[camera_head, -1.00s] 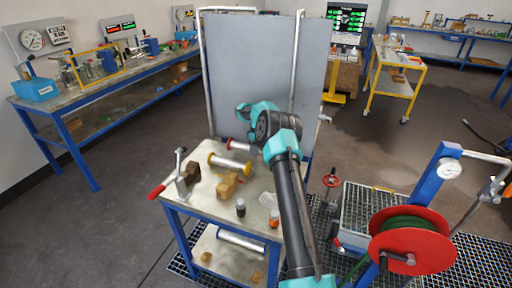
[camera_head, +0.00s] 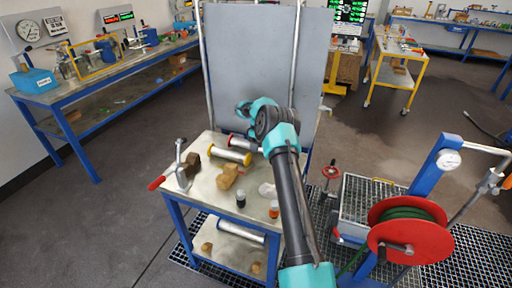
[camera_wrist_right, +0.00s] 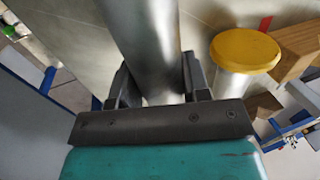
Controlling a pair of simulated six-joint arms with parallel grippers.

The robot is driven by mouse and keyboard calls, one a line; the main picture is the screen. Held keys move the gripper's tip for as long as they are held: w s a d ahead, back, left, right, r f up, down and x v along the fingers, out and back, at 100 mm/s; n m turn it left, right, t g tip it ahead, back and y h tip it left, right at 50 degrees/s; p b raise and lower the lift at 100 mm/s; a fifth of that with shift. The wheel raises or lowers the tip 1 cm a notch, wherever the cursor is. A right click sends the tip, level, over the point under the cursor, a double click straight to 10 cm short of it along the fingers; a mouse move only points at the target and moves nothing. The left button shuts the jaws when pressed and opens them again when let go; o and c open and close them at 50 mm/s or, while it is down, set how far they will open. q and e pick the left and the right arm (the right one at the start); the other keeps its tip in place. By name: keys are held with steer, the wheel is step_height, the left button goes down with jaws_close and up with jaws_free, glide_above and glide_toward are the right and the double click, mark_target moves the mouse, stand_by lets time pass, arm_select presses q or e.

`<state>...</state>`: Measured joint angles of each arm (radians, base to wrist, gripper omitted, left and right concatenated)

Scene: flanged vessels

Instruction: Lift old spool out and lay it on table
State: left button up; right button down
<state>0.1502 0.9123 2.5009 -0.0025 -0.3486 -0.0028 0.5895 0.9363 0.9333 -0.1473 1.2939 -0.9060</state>
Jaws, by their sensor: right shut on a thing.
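My right gripper (camera_wrist_right: 150,88) is shut on a grey metal cylinder, the spool (camera_wrist_right: 143,35), which lies between its two dark fingers. In the head view the spool (camera_head: 241,144) shows a red end at its left; its right part is hidden behind my wrist. It lies level over the far part of the table (camera_head: 208,192), and I cannot tell whether it touches the top. My right gripper's fingers are hidden in the head view. A second spool with yellow ends (camera_head: 229,156) lies on the table just in front of it and shows beside the held one in the wrist view (camera_wrist_right: 240,62). My left gripper is not in view.
On the table are a wooden block (camera_head: 228,177), a brown block (camera_head: 191,161), a red-handled tool (camera_head: 157,183), a black bottle (camera_head: 241,200) and an orange bottle (camera_head: 274,211). A grey panel (camera_head: 265,65) stands behind. A red hose reel (camera_head: 430,225) is at right.

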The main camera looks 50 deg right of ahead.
steer(key=shift+f, duration=0.35)
stand_by(0.5)
steer(key=c, duration=0.5)
jaws_free()
steer(key=shift+f, duration=0.1)
